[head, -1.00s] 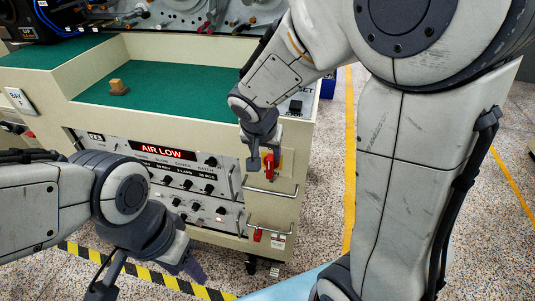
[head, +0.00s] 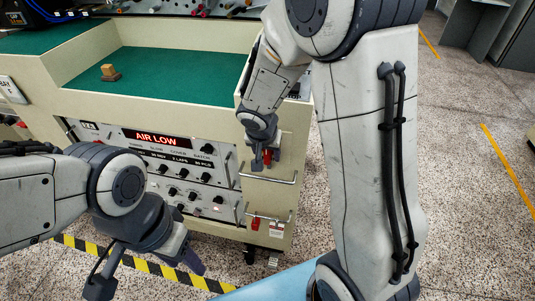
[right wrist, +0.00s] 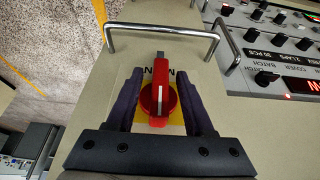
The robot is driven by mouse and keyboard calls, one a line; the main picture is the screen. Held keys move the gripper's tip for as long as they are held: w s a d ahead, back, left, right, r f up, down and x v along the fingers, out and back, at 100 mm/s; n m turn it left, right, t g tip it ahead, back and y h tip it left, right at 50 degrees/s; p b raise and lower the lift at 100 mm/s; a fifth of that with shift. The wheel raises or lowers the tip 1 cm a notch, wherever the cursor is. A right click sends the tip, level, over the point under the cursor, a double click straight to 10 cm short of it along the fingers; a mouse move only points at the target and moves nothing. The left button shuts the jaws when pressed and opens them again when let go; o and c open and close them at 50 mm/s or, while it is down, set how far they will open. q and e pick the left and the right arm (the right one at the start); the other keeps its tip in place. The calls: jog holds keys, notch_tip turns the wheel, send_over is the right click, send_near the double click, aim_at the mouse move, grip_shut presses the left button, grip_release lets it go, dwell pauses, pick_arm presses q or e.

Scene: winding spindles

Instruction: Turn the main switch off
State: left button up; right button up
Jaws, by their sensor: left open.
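The main switch is a red rotary knob (right wrist: 158,100) with a white line, on a yellow plate (right wrist: 175,113) on the cream cabinet front. It shows partly behind my right gripper in the head view (head: 268,155). My right gripper (right wrist: 159,88) is open in the right wrist view, one dark finger on each side of the knob, with a gap visible on both sides. The knob's long axis and white line run along the fingers' direction there. My left gripper (head: 147,275) is open and empty, low in front of the cabinet in the head view.
A metal handle (right wrist: 160,28) stands out from the panel near the knob. A lit "AIR LOW" display (head: 155,138) and several black knobs sit to the left. A smaller red switch (head: 255,223) is below.

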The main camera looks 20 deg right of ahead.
grip_shut()
